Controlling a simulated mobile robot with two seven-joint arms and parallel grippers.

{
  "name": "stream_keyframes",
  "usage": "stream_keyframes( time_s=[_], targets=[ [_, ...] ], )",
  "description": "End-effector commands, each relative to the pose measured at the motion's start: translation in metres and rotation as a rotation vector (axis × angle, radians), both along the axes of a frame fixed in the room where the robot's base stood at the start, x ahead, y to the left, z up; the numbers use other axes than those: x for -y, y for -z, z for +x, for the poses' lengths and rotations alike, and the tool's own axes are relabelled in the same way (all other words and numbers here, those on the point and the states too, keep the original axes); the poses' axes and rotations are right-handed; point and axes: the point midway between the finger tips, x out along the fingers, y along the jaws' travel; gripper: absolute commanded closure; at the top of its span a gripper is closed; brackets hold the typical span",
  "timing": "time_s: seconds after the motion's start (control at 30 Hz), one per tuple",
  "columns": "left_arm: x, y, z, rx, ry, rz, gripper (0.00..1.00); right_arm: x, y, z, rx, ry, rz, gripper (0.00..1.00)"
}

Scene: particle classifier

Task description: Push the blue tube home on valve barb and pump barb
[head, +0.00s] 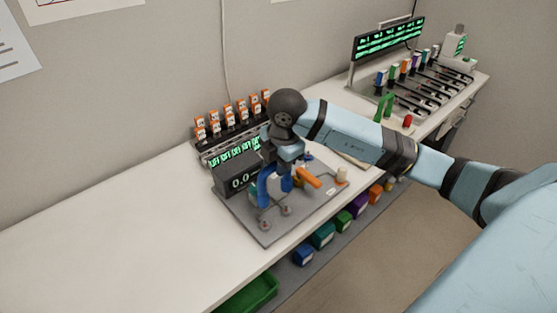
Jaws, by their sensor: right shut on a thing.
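The blue tube (263,189) stands as an upright arch over the grey board (264,233) on the table. My right gripper (279,164) reaches down from above and is shut on the upper part of the tube. The gripper hides part of the tube. The valve barb and pump barb are too small and too covered to make out, so I cannot tell how far the tube ends sit on them. An orange handle-like part (309,177) sticks out just right of the tube. My left gripper is not in view.
Several coloured bins (322,235) sit on a shelf below the table's front edge. The white table (110,230) is clear at left.

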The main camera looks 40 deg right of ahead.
Motion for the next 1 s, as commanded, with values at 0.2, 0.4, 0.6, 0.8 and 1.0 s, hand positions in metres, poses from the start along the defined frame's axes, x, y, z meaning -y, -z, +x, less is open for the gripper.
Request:
stream_keyframes(
  time_s=[0.2, 0.4, 0.6, 0.8, 1.0],
  targets=[
    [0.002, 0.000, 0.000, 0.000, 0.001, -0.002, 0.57, 0.000, 0.000, 0.000, 0.001, 0.000, 0.000, 1.00],
    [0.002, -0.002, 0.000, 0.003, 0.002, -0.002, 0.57, 0.000, 0.000, 0.000, -0.008, -0.001, 0.002, 1.00],
    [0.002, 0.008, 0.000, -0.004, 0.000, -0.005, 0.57, 0.000, 0.012, 0.000, -0.009, -0.001, 0.001, 1.00],
    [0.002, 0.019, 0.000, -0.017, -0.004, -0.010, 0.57, 0.000, 0.031, 0.000, -0.010, -0.001, 0.001, 1.00],
    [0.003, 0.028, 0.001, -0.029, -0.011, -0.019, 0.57, 0.000, 0.050, 0.000, -0.009, -0.001, 0.002, 1.00]
  ],
)
